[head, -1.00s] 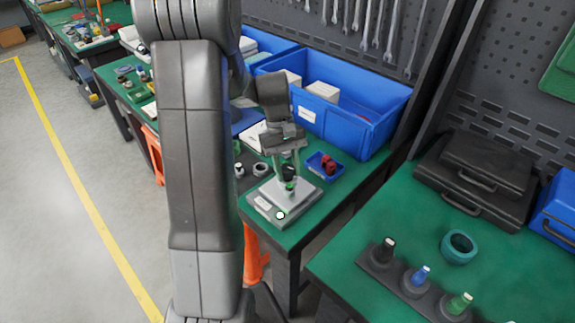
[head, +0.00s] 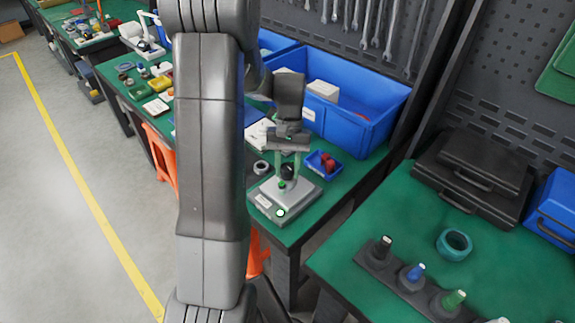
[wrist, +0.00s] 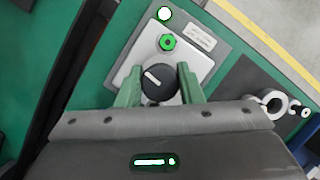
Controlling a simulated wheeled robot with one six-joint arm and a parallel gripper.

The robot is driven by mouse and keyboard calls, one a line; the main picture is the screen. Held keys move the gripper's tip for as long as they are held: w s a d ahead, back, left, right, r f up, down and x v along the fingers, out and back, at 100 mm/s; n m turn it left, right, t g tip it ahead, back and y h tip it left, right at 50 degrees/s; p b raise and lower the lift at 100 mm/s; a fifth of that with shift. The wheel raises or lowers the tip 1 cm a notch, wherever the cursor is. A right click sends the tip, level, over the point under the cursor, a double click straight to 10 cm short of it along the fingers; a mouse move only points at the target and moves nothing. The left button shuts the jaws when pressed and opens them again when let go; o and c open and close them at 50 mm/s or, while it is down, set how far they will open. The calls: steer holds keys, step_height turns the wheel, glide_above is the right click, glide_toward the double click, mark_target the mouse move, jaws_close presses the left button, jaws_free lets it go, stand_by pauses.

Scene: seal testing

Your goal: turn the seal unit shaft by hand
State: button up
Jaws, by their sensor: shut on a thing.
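The seal unit (head: 297,208) is a grey plate with a label and a lit white lamp, on the green bench. It also shows in the wrist view (wrist: 203,62). Its black round shaft knob (wrist: 157,88) has a white line on top, slanting from upper left to lower right. A green fitting (wrist: 167,42) sits beside the knob. My gripper (wrist: 157,78) has green fingers, one on each side of the knob, and is shut on it. In the head view my gripper (head: 287,167) points down over the unit. The shaft below the knob is hidden.
A small blue tray with red parts (head: 322,174) stands right behind the unit, with a large blue bin (head: 352,128) beyond. A pale ring (head: 261,168) lies to the left. Another green bench at right holds several capped posts and black cases (head: 470,180).

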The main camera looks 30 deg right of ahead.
steer(key=shift+d+r+m+t+y+p, duration=0.1)
steer(key=shift+m+t+y+p, duration=0.4)
steer(key=shift+m, duration=1.3)
steer(key=shift+m+t, duration=0.3)
steer(key=shift+m, duration=0.3)
steer(key=o, duration=1)
steer(key=shift+c, duration=0.2)
steer(key=v, duration=1.3)
steer(key=shift+w+d+r, duration=0.2)
steer(key=shift+r, duration=0.1)
steer(key=shift+f, duration=0.1)
